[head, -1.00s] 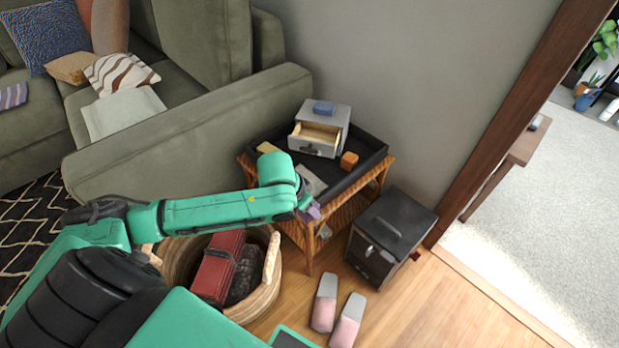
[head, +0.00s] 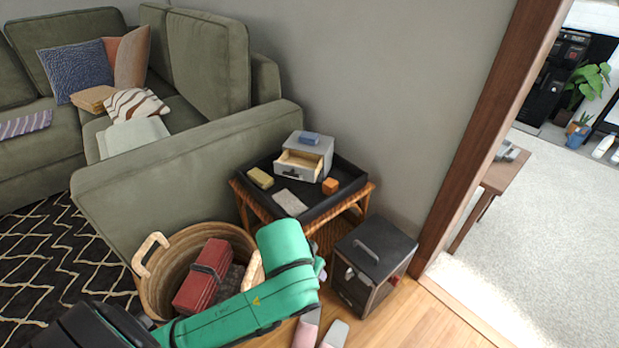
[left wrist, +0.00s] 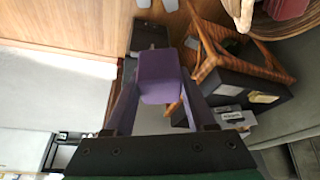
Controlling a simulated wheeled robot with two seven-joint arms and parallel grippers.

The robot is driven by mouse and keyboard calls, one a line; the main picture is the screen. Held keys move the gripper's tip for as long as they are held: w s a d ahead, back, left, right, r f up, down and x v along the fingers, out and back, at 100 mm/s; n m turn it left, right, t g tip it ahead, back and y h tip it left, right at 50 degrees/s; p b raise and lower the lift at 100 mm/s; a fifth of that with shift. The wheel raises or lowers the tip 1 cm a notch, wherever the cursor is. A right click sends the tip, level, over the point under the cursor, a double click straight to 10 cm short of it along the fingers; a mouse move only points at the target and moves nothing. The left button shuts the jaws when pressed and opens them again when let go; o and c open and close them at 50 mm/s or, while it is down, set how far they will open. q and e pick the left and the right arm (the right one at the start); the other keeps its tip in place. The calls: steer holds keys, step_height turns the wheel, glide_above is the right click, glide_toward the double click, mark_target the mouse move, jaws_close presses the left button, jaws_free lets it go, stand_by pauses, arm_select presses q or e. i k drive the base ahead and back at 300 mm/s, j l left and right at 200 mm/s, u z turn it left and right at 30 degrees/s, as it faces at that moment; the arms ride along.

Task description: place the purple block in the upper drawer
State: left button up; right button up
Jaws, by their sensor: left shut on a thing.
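The purple block (left wrist: 158,75) is held between the two fingers of my left gripper (left wrist: 157,88) in the left wrist view. A small grey drawer cabinet (head: 321,152) stands on the black tray. Its upper drawer (head: 298,163) is pulled out, with a pale wooden inside that looks empty. The cabinet also shows in the left wrist view (left wrist: 232,118), at the right. My right gripper is in neither view.
A blue block (head: 309,139) lies on the cabinet. A yellow block (head: 260,178), orange block (head: 330,186) and grey slab (head: 290,202) lie in the tray (head: 318,205). A basket (head: 160,275) and black box (head: 374,255) flank the table. The sofa (head: 190,150) stands behind, left.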

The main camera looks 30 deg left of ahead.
mark_target(306, 173)
steer(key=i+l+u, duration=0.15)
steer(key=l+u, duration=0.15)
steer(key=l, duration=0.55)
steer(key=l+u, duration=0.3)
steer(key=l, duration=0.55)
steer(key=i+l+u, duration=0.15)
steer(key=i, duration=0.25)
steer(key=i+l+u, duration=0.15)
steer(key=i, duration=0.25)
steer(key=i+l+u, duration=0.1)
steer(key=i, duration=0.25)
